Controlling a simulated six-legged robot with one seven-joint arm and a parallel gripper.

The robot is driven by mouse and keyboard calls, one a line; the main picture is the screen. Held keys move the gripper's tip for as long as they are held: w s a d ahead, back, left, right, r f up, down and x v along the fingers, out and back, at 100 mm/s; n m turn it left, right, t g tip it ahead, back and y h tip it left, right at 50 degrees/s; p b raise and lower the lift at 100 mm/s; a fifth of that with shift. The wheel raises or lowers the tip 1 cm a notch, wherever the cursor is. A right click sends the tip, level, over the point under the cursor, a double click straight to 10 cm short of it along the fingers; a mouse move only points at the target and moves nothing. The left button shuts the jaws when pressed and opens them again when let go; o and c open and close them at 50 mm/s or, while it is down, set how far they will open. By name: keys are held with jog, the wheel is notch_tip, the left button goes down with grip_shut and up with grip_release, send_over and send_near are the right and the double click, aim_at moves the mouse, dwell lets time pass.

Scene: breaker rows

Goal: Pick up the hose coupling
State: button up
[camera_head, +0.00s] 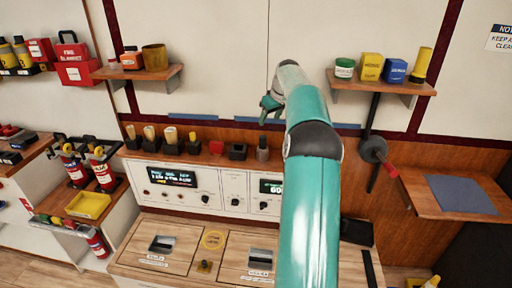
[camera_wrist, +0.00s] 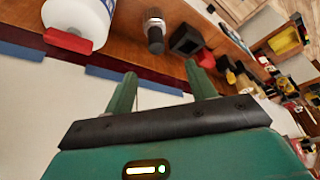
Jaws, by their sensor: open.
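A short grey cylinder with a ribbed band, which looks like the hose coupling, stands on the wooden ledge behind the control panel in the head view (camera_head: 262,149). In the wrist view it shows at the top middle (camera_wrist: 154,32), beyond the fingertips and apart from them. My gripper (camera_head: 268,106) is above the ledge in the head view, near the wall and over the coupling. In the wrist view my gripper (camera_wrist: 160,70) is open, with nothing between its two green fingers.
A black block holder (camera_wrist: 185,40) stands close beside the coupling; a white bottle with a red part (camera_wrist: 80,18) is on its other side. Several handled items in holders (camera_head: 170,136) line the ledge. Wall shelves (camera_head: 385,86) flank my arm.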

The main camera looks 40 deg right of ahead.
aim_at(264, 137)
jog(key=x, duration=0.9)
jog(key=shift+s+d, duration=0.2)
jog(key=shift+d, duration=0.1)
jog(key=x, duration=0.5)
jog(key=shift+w+d, duration=0.1)
jog(key=shift+d, duration=0.05)
jog(key=shift+r, duration=0.1)
grip_shut()
notch_tip(264, 137, up, 10)
